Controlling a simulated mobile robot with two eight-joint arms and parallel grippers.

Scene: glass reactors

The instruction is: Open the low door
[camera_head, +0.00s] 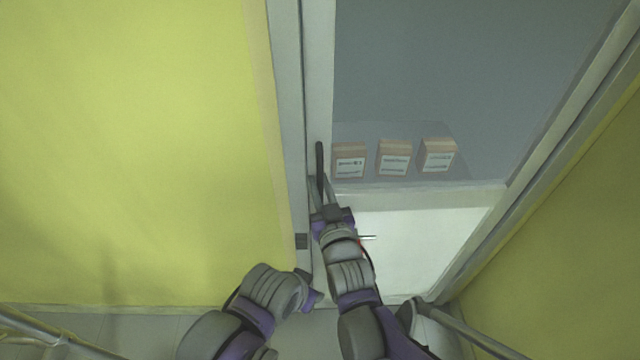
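The door has a grey glass pane (450,70) above and a white lower panel (430,235). It sits in a pale frame and looks closed. A dark upright handle (319,158) is at its left edge. My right gripper (323,188) is at the lower part of this handle, its fingers apart with the handle at or between them. I cannot tell whether they are clamped on it. My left arm (270,290) is bent low in front of the yellow wall, and its gripper is too hidden to judge.
Several small labelled boxes (394,158) show behind the glass. A yellow wall (130,150) fills the left, and another yellow wall (570,230) stands at the right. A small thin bar (368,237) shows beside my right wrist. The pale floor (150,330) shows at the bottom.

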